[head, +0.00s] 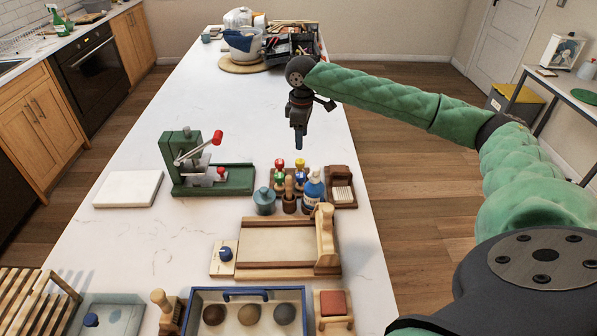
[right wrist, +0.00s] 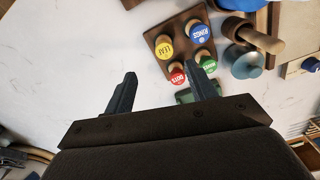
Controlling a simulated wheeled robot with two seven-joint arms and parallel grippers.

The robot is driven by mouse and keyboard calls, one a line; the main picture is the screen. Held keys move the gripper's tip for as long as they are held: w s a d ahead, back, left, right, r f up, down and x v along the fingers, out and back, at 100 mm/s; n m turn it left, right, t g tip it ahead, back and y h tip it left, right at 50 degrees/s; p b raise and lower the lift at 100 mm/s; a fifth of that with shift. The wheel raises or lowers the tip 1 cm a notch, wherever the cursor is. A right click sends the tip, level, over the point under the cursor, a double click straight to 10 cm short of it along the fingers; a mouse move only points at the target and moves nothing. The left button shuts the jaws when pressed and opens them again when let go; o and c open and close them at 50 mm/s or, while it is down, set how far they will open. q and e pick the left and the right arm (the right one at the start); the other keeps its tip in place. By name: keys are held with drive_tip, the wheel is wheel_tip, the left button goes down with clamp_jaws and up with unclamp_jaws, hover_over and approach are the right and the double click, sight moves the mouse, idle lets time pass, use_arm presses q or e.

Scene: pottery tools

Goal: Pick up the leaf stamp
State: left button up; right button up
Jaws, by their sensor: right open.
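The leaf stamp (right wrist: 165,47) has a round yellow top marked LEAF. It stands in a brown holder (right wrist: 184,47) with a blue RINGS stamp (right wrist: 198,33), a red DOTS stamp (right wrist: 178,74) and a green stamp (right wrist: 208,64). In the head view this cluster of stamps (head: 300,163) is on the counter just nearer than my right gripper (head: 299,145). My right gripper is open and empty, pointing down above the counter. In the right wrist view its fingers (right wrist: 164,75) are apart, with the leaf stamp ahead of them. My left gripper is not in view.
A blue-grey jar (head: 264,202), a wooden tool and a blue bottle (head: 314,188) stand close in front of the stamps. A green press (head: 205,178) is to the left, a brown block holder (head: 342,187) to the right.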

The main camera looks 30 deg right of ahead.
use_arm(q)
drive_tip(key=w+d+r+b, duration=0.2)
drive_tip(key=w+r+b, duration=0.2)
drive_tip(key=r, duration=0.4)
use_arm(e)
hover_over(300, 161)
drive_tip(key=f, duration=0.4)
drive_tip(key=shift+w+d+f, duration=0.15)
drive_tip(key=shift+d+f, duration=0.1)
drive_tip(key=shift+d, duration=0.15)
drive_tip(key=shift+f+p, duration=0.5)
drive_tip(key=shift+p, duration=0.05)
drive_tip(key=shift+f, duration=0.7)
drive_tip(key=f+p, duration=0.2)
drive_tip(key=f, duration=0.1)
drive_tip(key=shift+a+f+p, duration=0.3)
drive_tip(key=shift+a, duration=0.1)
drive_tip(key=shift+f, duration=0.8)
drive_tip(key=c, duration=1.1)
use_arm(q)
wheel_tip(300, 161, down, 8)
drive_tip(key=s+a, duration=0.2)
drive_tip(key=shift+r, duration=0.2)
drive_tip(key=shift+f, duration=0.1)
use_arm(e)
drive_tip(key=shift+r, duration=0.15)
